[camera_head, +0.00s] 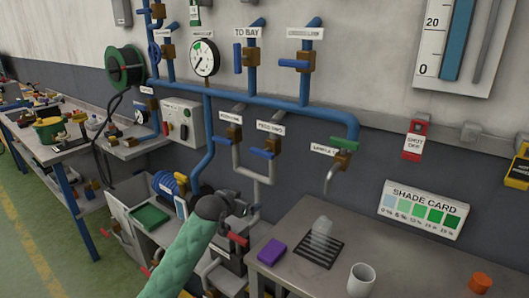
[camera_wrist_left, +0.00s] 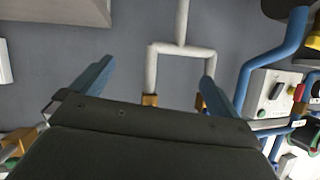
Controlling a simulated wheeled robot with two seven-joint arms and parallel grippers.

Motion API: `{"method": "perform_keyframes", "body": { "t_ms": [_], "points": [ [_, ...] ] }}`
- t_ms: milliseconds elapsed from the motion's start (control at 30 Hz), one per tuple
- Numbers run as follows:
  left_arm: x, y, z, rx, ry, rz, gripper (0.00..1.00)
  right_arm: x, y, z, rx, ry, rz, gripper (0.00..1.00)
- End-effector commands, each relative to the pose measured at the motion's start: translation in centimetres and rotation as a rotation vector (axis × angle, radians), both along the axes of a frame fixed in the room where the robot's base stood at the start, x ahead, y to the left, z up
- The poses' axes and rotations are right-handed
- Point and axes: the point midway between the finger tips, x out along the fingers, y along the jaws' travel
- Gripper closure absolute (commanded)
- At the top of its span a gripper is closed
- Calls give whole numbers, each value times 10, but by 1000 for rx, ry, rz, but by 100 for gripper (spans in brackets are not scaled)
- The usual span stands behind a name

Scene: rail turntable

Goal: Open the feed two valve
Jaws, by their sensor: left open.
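The feed two valve (camera_head: 272,146) is a brown body under the "FEED TWO" label (camera_head: 271,127), with a grey pipe below it. Its blue lever (camera_head: 261,153) points left, across the pipe. My left gripper (camera_head: 243,207) is below and left of it in the head view, apart from the lever. In the left wrist view, which looks upside down, my open, empty left gripper (camera_wrist_left: 158,72) points at the wall. The brown valve body (camera_wrist_left: 150,100) shows between its fingers, and its lever is hidden. My right gripper is not in view.
The neighbouring feed valve (camera_head: 235,132) with a similar blue lever stands close on the left. Their grey pipes join below (camera_head: 262,182). A sample tap (camera_head: 341,160) hangs to the right, above a bench (camera_head: 325,275) with a white mug (camera_head: 361,280).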

Motion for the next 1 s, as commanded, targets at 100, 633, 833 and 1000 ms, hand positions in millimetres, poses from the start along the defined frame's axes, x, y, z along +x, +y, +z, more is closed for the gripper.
{"method": "perform_keyframes", "body": {
  "t_ms": [100, 633, 833, 1000],
  "points": [
    [35, -18, 36, -102, -104, -71, 0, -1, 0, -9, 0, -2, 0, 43],
    [93, -37, 111, -341, -296, -163, 0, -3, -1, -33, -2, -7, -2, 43],
    [110, -49, 113, -339, -297, -162, 0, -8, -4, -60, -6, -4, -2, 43],
    [128, -62, 113, -340, -296, -162, 0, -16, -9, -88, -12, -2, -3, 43]
  ]
}}
